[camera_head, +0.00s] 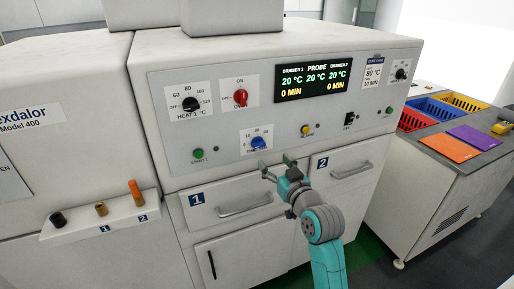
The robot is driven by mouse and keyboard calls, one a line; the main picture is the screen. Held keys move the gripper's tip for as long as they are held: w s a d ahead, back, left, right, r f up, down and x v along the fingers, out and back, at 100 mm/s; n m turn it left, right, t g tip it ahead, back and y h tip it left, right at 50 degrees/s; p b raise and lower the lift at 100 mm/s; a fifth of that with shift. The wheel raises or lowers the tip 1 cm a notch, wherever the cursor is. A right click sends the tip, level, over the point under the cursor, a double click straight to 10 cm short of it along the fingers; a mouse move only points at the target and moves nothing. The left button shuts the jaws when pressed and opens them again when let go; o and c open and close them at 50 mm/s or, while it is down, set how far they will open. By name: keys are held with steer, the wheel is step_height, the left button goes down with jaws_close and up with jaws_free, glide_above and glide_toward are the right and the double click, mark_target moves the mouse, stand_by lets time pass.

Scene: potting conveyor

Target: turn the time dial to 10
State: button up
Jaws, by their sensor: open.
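The time dial is a blue knob (258,142) on a small white plate with a printed scale, low in the middle of the machine's front panel (225,100). The scale numbers are small, and I cannot tell exactly where the knob points. My gripper (276,163) is open and empty, just below and to the right of the blue knob, in front of the panel's lower edge. It appears apart from the knob. The display (314,77) reads 20 °C for drawer 1, probe and drawer 2, with 0 MIN under both drawers.
Drawer handles (244,204) stick out below. A side table at right holds colored bins (457,102).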

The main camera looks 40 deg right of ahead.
mark_target(261, 146)
steer(key=x, duration=1)
steer(key=c, duration=1.1)
steer(key=shift+c, duration=0.2)
steer(key=shift+m, duration=0.4)
steer(key=m, duration=0.3)
steer(key=shift+m, duration=0.3)
steer(key=shift+d+f+m, duration=0.1)
steer(key=shift+m, duration=2.1)
